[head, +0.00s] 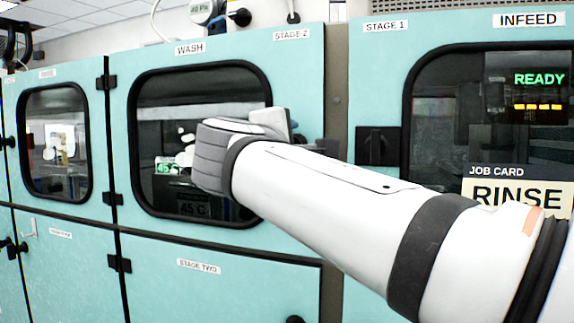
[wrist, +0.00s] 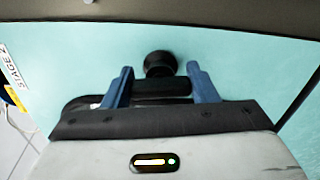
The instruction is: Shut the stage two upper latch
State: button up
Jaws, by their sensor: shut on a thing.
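The stage two upper door (head: 230,52) is teal, with a dark rounded window and the labels WASH and STAGE 2. It looks flush with its frame. In the wrist view its black latch (wrist: 162,88) shows as a bar with a round knob (wrist: 159,64) just beyond it. My gripper (wrist: 161,86) has its two blue fingers on either side of the latch bar and is shut on it. In the head view my arm and wrist cover the latch area at the door's right edge, and the fingers are hidden. The latch's exact angle cannot be told.
The stage 1 door (head: 385,90) on the right has its own black latch (head: 378,146) and a RINSE job card (head: 515,190). A lower STAGE TWO panel (head: 220,290) lies below. Black hinges (head: 112,199) line the door's left side.

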jog(key=shift+f+m+b, duration=0.1)
jog(key=shift+m+b, duration=0.5)
jog(key=shift+m, duration=0.3)
jog(key=o, duration=1)
jog(key=v, duration=0.8)
